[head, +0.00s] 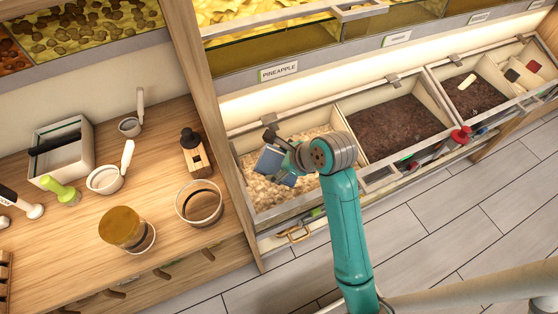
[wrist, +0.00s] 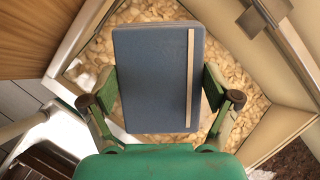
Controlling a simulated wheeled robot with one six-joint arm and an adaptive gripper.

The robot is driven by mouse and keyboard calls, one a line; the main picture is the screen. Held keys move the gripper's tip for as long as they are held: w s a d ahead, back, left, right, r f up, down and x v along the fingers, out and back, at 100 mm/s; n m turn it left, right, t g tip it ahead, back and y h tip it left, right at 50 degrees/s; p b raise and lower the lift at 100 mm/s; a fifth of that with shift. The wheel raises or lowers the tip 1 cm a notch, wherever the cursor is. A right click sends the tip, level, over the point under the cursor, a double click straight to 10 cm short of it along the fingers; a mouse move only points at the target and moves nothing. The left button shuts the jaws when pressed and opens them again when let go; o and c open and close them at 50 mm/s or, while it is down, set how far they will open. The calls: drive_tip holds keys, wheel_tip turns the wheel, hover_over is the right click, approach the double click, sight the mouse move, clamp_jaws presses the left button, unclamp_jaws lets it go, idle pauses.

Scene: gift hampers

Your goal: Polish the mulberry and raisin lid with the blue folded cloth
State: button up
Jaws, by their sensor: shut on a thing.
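A flat blue rectangle with a pale strip near one edge, which looks like the folded cloth (wrist: 150,85), sits between the fingers of my gripper (wrist: 160,98). The fingers are shut on its two sides. In the head view my gripper (head: 284,163) holds the blue cloth (head: 269,161) over the left bin of pale flakes (head: 262,190). I cannot tell whether it touches anything below. Clear framed covers with metal hinges run along the bins. The middle bin (head: 395,125) and right bin (head: 475,95) hold dark contents. No mulberry and raisin label is readable.
A PINEAPPLE label (head: 278,71) is on the shelf above. A wooden post (head: 212,120) divides the bins from a wooden counter (head: 75,240). The counter bears a metal-and-cream box (head: 62,155), scoops, a brown-lidded jar (head: 122,228) and a bottle (head: 194,155). A red-topped object (head: 459,135) stands by the bins' front edge.

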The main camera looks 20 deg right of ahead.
drive_tip(key=shift+w+f, duration=0.15)
drive_tip(key=shift+f, duration=0.4)
drive_tip(key=shift+d+r, duration=0.1)
drive_tip(key=shift+d, duration=5.45)
drive_tip(key=shift+f, duration=0.2)
drive_tip(key=shift+a, duration=0.2)
